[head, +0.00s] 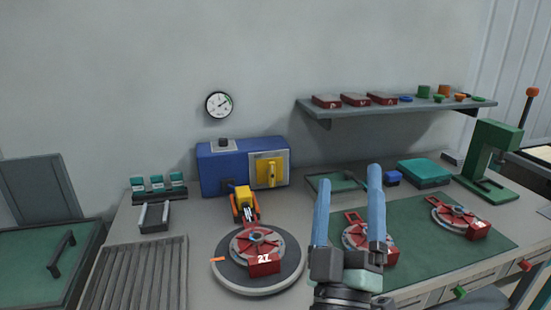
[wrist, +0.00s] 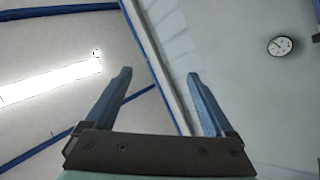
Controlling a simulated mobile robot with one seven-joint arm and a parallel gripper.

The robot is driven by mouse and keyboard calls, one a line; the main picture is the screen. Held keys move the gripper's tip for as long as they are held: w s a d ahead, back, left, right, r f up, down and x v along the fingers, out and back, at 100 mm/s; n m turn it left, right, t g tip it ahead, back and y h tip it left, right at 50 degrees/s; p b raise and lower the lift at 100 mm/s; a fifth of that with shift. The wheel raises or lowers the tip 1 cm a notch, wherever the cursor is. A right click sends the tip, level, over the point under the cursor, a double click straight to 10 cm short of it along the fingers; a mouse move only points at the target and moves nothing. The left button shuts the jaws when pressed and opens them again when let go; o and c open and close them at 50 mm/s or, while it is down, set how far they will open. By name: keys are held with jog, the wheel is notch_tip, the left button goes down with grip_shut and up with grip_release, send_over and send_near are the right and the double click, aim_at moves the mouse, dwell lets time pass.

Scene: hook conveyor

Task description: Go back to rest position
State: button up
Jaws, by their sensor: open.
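My gripper (head: 348,208) is in the head view, in front of the workbench, with its two blue fingers pointing up and spread apart. It is open and nothing is between the fingers. In the head view the fingers and wrist partly hide a red disc-shaped part (head: 357,236) on the green mat.
Another red part (head: 457,217) lies on the green mat (head: 420,262). A similar one (head: 252,243) sits on the round turntable (head: 230,280). A blue box (head: 222,170) with a yellow switch stands behind. A green press (head: 490,165) stands at the right, and a shelf (head: 320,113) hangs above.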

jog(key=s+a+r+m+t+y+p, duration=0.1)
jog(key=s+a+r+m, duration=0.1)
jog(key=r, duration=0.7)
jog(key=s+a+r+m+t+y+p, duration=0.1)
jog(key=s+a+r, duration=0.3)
jog(key=r, duration=0.5)
jog(key=s+a+r+m+y+p, duration=0.2)
jog(key=s+r, duration=0.4)
jog(key=r, duration=0.4)
jog(key=shift+s+a+m+t+y, duration=0.2)
jog(key=shift+a+m+t+y, duration=0.2)
jog(key=shift+a+m, duration=0.35)
notch_tip(320, 180, down, 70)
jog(key=b, duration=6.9)
jog(key=shift+b, duration=0.35)
jog(key=shift+r, duration=0.1)
jog(key=shift+w, duration=0.15)
